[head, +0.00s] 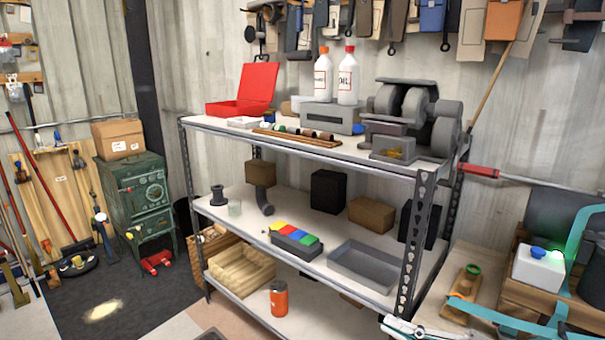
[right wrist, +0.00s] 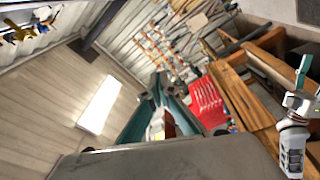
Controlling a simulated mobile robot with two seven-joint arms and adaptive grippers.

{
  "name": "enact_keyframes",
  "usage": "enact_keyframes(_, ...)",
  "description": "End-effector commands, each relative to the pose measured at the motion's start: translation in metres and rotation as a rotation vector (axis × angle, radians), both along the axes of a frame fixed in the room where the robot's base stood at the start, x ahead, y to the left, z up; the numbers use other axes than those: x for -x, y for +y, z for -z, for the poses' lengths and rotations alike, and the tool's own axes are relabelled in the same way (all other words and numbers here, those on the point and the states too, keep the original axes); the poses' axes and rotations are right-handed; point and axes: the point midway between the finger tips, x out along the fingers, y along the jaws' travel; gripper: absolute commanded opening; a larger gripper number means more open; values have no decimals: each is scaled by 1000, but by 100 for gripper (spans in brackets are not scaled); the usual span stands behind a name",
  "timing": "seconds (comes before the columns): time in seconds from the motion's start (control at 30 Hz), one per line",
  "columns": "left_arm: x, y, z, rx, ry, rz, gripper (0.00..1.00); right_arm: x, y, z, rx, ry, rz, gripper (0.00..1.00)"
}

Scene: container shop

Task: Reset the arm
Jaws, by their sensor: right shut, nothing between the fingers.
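My right gripper (head: 402,328) shows only in part at the bottom edge of the head view, in front of the metal shelf's right post. In the right wrist view its teal fingers (right wrist: 154,90) come together at the tips. It is shut and empty. My left gripper is not seen in the head view.
The metal shelf (head: 300,149) holds a red case (head: 243,90), two white bottles (head: 347,76) and a grey tray (head: 368,272). A white container (head: 538,270) stands at the right beside teal strips (head: 500,318). A green stove (head: 138,195) is at the left; dark floor lies before it.

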Motion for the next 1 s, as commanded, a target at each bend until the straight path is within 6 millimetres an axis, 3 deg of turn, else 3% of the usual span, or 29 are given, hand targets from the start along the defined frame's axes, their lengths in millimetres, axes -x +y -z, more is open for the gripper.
enact_keyframes(0.17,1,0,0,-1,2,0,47,-8,-24,61,-253,214,274,0)
enact_keyframes(0.27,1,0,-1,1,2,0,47,-2,-40,117,-341,374,443,0)
enact_keyframes(0.43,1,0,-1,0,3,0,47,33,-54,211,-404,645,661,0)
enact_keyframes(0.6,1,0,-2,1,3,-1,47,87,-50,290,-417,901,802,0)
enact_keyframes(0.8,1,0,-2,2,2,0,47,138,-37,341,-410,1095,875,0)
enact_keyframes(1.0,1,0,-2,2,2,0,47,153,-32,353,-405,1150,889,0)
